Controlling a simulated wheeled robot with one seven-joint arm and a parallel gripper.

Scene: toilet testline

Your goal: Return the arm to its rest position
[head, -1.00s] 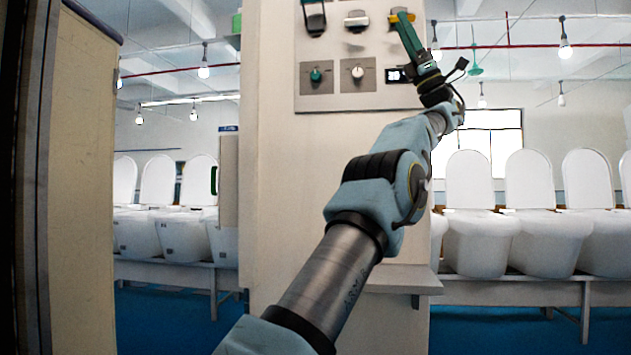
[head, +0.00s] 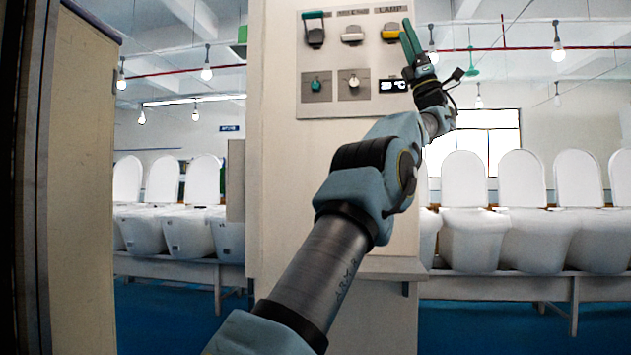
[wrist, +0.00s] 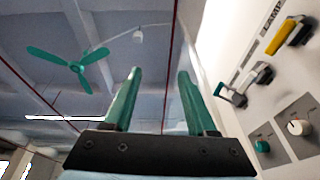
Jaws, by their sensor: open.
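My gripper (head: 411,42) is raised at the upper right of the control panel in the head view, at the end of my outstretched arm. In the wrist view its two green fingers (wrist: 157,95) are apart, with nothing between them. The panel (head: 330,98) has a row of switches: a green-handled one (head: 315,32), a white one (head: 352,35) and a yellow one (head: 390,32) under the LAMP label. In the wrist view the yellow switch (wrist: 287,36) lies to the right, apart from the fingers.
A ledge (head: 395,268) juts from the cabinet. White toilets (head: 535,235) stand on benches. A tall beige partition (head: 80,180) is close at left.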

